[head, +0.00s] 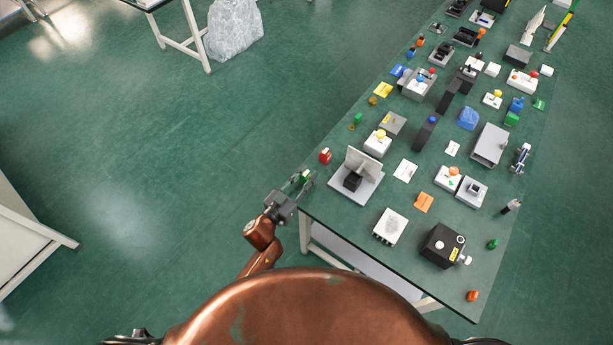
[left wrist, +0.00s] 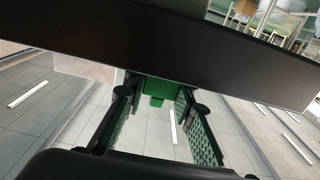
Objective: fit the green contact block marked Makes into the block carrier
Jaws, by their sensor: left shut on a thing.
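My left gripper (head: 301,181) is at the near left edge of the table and is shut on a small green block (head: 305,175). In the left wrist view the green block (left wrist: 154,89) shows at the far end between the two fingers (left wrist: 160,108), partly hidden by a wide dark band. No marking on it can be read. A grey base with a black holder (head: 352,181) and an upright pale plate stands on the table just right of the gripper; it looks like the block carrier, but I cannot tell for sure. The block is apart from it. My right gripper is not in view.
The green table (head: 325,215) carries many small parts. A red block (head: 325,156) lies close beyond the gripper. A white box (head: 390,226) and a black box (head: 442,245) stand at the near end. Open floor lies left of the table.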

